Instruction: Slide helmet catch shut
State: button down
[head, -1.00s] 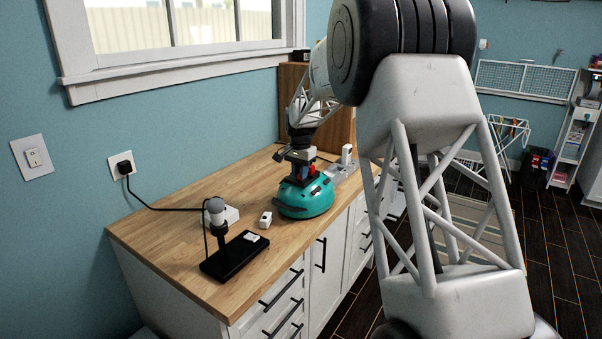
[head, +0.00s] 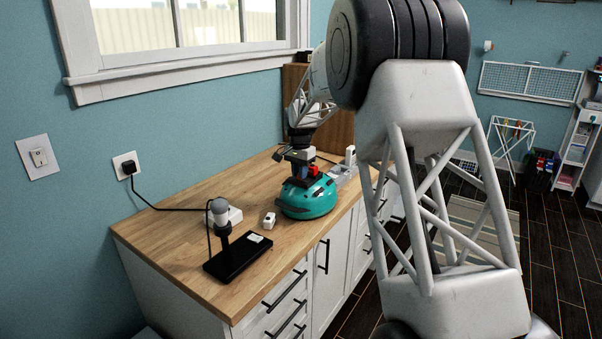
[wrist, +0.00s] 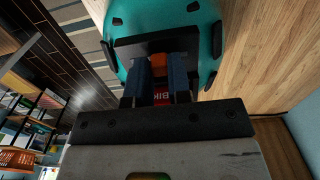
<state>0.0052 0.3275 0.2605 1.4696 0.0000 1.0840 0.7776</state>
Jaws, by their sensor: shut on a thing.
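The teal helmet (head: 308,203) sits on the wooden counter, and its shell fills the top of the wrist view (wrist: 165,18). My gripper (head: 299,172) is over the top of the helmet. In the wrist view, its two blue fingers (wrist: 161,75) are closed on a small orange piece (wrist: 160,72), which seems to be the catch. A black plate (wrist: 128,48) lies around it, against the helmet. A red part with white lettering (wrist: 161,98) shows between the fingers. My fingers hide much of the catch, so I cannot tell its exact position along its slide.
On the wooden counter (head: 175,228), a small white object (head: 269,219) stands left of the helmet. A black stand with a lamp-like head (head: 232,254) is nearer the front. A grey item (head: 343,173) lies behind the helmet.

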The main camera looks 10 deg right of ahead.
jog(key=shift+w+a, duration=0.55)
dwell(0.9)
jog(key=c, duration=1.2)
grip_release()
jog(key=shift+c, duration=0.2)
jog(key=shift+r, duration=0.1)
jog(key=shift+r, duration=2.9)
